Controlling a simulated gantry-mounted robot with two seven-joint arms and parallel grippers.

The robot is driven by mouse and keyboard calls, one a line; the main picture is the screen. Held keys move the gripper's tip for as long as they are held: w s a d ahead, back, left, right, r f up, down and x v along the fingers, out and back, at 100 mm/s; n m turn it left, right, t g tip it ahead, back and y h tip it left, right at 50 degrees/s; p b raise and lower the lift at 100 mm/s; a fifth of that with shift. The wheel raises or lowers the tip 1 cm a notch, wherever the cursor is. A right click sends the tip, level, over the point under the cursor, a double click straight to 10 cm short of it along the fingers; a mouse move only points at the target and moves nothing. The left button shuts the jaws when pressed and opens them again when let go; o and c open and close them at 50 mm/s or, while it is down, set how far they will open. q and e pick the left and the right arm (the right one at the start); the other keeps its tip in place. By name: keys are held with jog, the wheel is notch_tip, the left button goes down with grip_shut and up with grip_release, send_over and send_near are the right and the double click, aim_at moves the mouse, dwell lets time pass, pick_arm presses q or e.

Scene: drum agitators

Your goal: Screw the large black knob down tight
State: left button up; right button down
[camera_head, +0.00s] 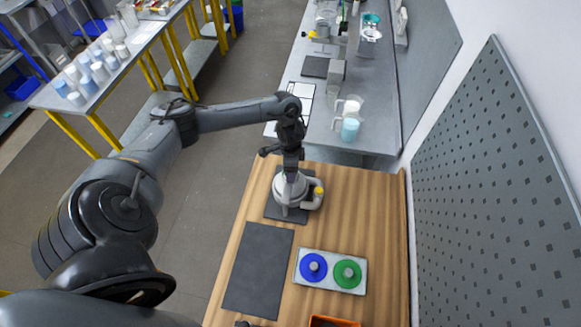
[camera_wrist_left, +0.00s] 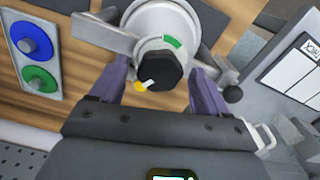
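The large black knob (camera_wrist_left: 159,70) sits on top of a round white-grey device (camera_wrist_left: 167,20), with a green mark on the ring beside it and a white pointer mark near the knob's lower edge. My left gripper (camera_wrist_left: 161,80) is open, its purple fingers on either side of the knob with a visible gap on each side. In the head view the left gripper (camera_head: 291,172) is above the device (camera_head: 287,190), which stands on a dark mat at the back of the wooden table; the knob is hidden there. The right gripper is not in view.
A white plate with a blue disc (camera_head: 313,267) and a green disc (camera_head: 347,273) lies on the wooden table (camera_head: 385,230). A dark flat mat (camera_head: 258,268) lies to its left. An orange tray (camera_head: 334,322) shows at the front edge. A pegboard (camera_head: 490,190) stands at the right.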

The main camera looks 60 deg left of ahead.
pick_arm(q)
jog(key=c, duration=0.9)
jog(key=shift+c, duration=0.2)
jog(key=shift+m, duration=0.3)
